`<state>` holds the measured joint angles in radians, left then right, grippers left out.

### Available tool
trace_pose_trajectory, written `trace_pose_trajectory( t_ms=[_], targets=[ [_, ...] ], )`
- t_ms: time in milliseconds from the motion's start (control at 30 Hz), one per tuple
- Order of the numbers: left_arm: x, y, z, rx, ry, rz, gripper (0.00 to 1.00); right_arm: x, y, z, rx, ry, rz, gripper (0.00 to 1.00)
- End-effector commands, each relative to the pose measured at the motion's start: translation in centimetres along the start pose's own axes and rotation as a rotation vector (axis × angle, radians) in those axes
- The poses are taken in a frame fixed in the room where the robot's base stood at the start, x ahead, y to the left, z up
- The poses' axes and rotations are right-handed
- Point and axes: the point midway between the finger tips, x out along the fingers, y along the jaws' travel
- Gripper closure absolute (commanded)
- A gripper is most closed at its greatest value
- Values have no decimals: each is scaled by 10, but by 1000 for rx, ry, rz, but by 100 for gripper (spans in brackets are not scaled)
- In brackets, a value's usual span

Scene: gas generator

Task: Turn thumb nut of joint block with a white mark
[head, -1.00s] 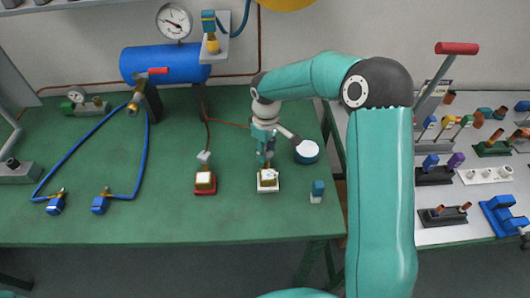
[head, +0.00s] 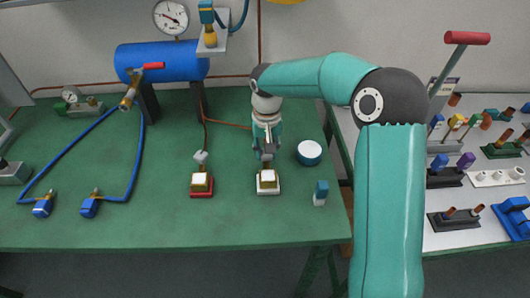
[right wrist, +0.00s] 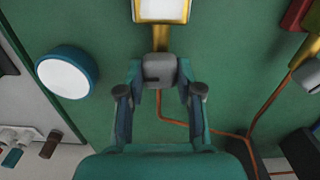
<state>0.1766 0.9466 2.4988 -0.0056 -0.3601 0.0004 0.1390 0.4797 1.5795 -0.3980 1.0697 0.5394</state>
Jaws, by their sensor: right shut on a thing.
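The joint block with a white base (head: 268,189) has a brass body and a white top face, and sits near the middle of the green table. It also shows at the top of the right wrist view (right wrist: 160,10). Its grey thumb nut (right wrist: 159,70) is on a brass stem facing my gripper. My right gripper (right wrist: 159,77) is shut on this nut, one finger on each side. In the head view, my right gripper (head: 266,157) is just behind the block and mostly hides the nut. My left gripper is not in view.
A similar joint block with a red base (head: 201,192) and grey nut (head: 201,157) stands to the left. A round white-topped teal item (head: 309,152) is close on the right. A small blue-and-white piece (head: 320,193) stands near the table edge.

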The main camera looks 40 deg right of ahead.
Motion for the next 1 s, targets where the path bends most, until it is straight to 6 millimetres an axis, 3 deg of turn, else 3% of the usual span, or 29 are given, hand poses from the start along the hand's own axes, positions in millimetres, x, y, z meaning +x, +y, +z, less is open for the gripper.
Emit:
trace_pose_trajectory(
  t_ms=[667, 700, 833, 1000],
  targets=[
    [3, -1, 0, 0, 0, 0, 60, -4, -2, -3, 82, 14, -8, 100],
    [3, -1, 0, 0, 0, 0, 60, -4, -2, -3, 82, 14, -8, 62],
    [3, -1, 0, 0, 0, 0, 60, -3, -2, -2, 81, 11, -6, 40],
    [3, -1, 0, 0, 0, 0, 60, -2, -1, -2, 80, 6, -4, 40]
  ],
)
